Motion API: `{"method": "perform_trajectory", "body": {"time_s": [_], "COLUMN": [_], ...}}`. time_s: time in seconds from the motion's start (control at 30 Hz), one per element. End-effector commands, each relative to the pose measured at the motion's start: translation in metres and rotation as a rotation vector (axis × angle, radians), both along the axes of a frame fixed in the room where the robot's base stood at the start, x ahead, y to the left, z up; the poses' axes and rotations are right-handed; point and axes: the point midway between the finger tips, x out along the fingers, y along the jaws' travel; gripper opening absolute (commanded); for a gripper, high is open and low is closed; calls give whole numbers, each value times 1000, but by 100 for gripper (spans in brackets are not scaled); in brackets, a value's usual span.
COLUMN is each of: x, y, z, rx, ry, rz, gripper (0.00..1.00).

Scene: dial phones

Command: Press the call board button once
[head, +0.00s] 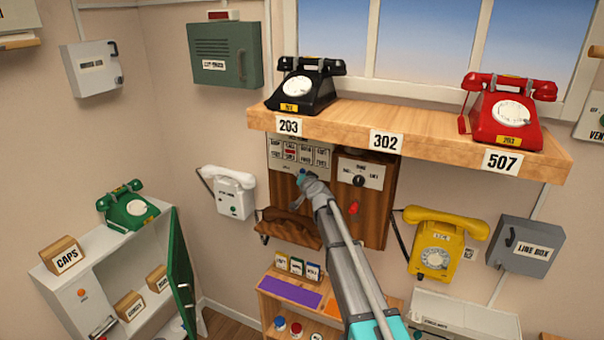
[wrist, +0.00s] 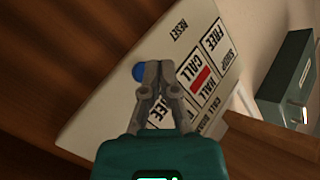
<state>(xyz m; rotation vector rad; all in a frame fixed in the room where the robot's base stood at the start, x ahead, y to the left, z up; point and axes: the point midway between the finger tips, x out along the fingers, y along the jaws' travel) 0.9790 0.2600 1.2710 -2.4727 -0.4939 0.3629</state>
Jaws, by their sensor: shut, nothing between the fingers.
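The call board (head: 318,157) is a pale labelled panel on the wooden wall unit under the shelf. In the wrist view the call board (wrist: 105,115) appears tilted, with windows reading FREE, SHOP, CALL and HALL, and a RESET label. One window shows a red bar (wrist: 202,77). A round blue button (wrist: 139,73) sits on the panel, partly hidden by a fingertip. My gripper (wrist: 158,68) is shut and empty, its tips at the button's edge; I cannot tell whether they touch it. In the head view my gripper (head: 306,179) is at the board's lower edge.
The wooden shelf (head: 415,132) juts out above, bearing a black phone (head: 301,88) and a red phone (head: 507,108). A wooden box with a dark knob (head: 358,181) adjoins on the right. A brown handset (head: 290,223) lies below; a white phone (head: 230,191) hangs left.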

Motion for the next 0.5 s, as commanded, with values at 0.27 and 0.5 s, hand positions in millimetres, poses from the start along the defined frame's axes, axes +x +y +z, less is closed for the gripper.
{"method": "perform_trajectory", "body": {"time_s": [0.27,0.5], "x": [6,7], "y": [-2,-3], "z": [0,0], "rx": [0,0], "ry": [0,0], "rz": [0,0], "gripper": [0,0]}}
